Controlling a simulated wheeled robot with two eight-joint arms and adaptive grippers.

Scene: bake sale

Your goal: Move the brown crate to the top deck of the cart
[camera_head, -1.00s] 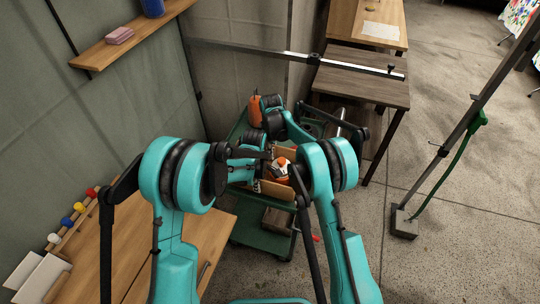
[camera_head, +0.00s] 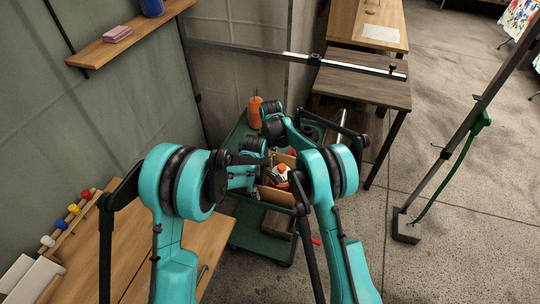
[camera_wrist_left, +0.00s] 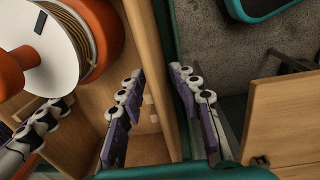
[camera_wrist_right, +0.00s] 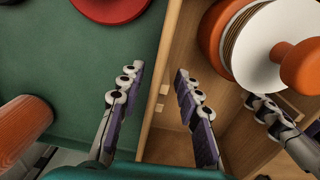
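The brown crate (camera_head: 276,196) is an open wooden box at the green cart's (camera_head: 238,233) top deck (camera_wrist_right: 80,70). I cannot tell whether its base touches the deck. It holds an orange and white spool (camera_wrist_left: 60,38), also in the right wrist view (camera_wrist_right: 262,40). My left gripper (camera_wrist_left: 158,78) is open around one crate wall, one finger inside and one outside, with gaps beside the wall. My right gripper (camera_wrist_right: 160,75) is open around the opposite wall in the same way. In the head view my arms partly hide the crate and both grippers.
An orange cylinder (camera_head: 254,112) stands on the deck's far end. A red round item (camera_wrist_right: 112,5) lies on the deck beside the crate. A wooden block (camera_head: 277,223) sits on the lower shelf. A dark table (camera_head: 360,88) is behind right, a wooden worktop (camera_head: 190,262) at left.

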